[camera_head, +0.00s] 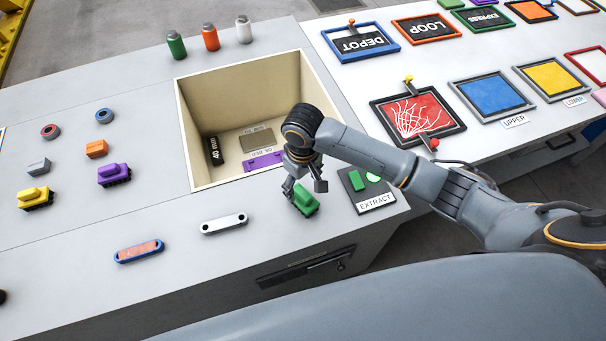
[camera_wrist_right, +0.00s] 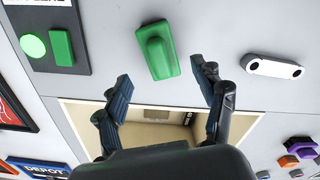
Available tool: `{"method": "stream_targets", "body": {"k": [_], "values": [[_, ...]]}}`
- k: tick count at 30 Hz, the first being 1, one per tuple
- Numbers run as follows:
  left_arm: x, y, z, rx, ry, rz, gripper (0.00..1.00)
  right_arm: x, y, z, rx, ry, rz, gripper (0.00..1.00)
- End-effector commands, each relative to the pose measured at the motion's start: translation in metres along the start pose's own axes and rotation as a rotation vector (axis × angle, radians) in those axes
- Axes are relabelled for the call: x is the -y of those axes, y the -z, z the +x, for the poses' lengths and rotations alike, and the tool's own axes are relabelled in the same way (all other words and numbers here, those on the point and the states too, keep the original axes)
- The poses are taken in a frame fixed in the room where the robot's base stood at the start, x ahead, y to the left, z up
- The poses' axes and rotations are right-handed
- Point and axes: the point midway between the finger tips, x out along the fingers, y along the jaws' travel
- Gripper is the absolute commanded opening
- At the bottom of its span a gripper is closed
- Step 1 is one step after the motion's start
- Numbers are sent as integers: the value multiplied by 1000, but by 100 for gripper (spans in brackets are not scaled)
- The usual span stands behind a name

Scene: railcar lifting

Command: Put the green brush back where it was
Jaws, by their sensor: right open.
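The green brush (camera_head: 303,200) lies on the grey table top, between the recessed bin and the table's front edge, left of the EXTRACT panel. In the right wrist view the green brush (camera_wrist_right: 157,52) lies just ahead of the fingertips, roughly centred between them. My right gripper (camera_head: 304,187) is over the brush with its fingers spread and nothing held. In the wrist view my right gripper (camera_wrist_right: 160,72) shows a wide gap between the fingers. Whether a finger touches the brush I cannot tell. My left gripper is out of view.
The EXTRACT panel (camera_head: 381,201) with green shapes is close right of the brush. A recessed bin (camera_head: 186,135) lies behind. A white link (camera_head: 223,224) and a blue-rimmed orange one (camera_head: 138,251) lie left. Purple (camera_head: 114,174) and yellow (camera_head: 35,198) brushes stand farther left.

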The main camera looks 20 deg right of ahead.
Motion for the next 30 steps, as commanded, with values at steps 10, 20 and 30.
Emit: {"method": "stream_targets", "body": {"k": [10, 20, 30], "values": [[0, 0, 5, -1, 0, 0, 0, 0, 0, -44, -1, -1, 0, 69], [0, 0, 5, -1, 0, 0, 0, 0, 0, -46, 1, -1, 0, 69], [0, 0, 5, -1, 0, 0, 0, 7, -3, -43, -9, 12, -8, 69]]}}
